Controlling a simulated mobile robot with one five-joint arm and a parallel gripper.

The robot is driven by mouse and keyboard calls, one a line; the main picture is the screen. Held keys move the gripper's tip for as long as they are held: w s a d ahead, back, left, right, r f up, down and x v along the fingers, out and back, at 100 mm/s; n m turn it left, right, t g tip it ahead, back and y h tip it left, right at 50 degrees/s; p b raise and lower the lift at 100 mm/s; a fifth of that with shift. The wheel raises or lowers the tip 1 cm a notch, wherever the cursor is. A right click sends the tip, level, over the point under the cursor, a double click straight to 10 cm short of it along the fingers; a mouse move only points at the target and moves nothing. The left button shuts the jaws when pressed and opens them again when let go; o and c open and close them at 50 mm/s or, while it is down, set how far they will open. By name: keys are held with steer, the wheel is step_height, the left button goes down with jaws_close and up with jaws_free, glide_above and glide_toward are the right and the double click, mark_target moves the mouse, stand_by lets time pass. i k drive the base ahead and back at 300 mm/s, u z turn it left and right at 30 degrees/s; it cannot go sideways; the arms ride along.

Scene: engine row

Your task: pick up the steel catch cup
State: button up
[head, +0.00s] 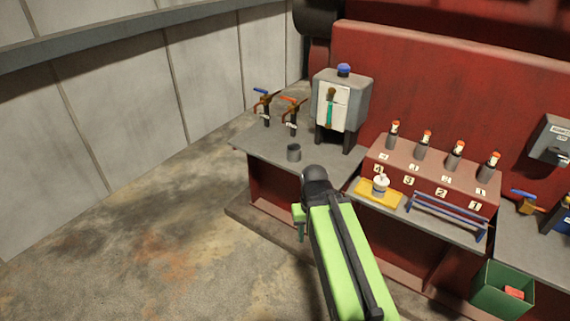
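The steel catch cup (293,153) is a small dark grey cylinder. It stands upright on the grey counter (258,147) at the left end of the red unit, below two valves with orange levers. My green arm reaches up from the bottom of the head view. My gripper (300,232) hangs down at the arm's far end, nearer to me than the cup and below it in the picture. It looks apart from the cup. The gripper is small and partly hidden by the arm, so its finger opening cannot be made out.
A grey box (342,100) on legs stands right of the cup. The floor at left is clear.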

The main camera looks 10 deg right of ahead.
mark_target(294, 152)
steer(key=z, duration=0.2)
steer(key=i, duration=0.9)
steer(key=z, duration=0.2)
steer(key=k, duration=0.35)
steer(key=u, duration=1.25)
steer(key=i, duration=1.7)
steer(key=u, duration=0.15)
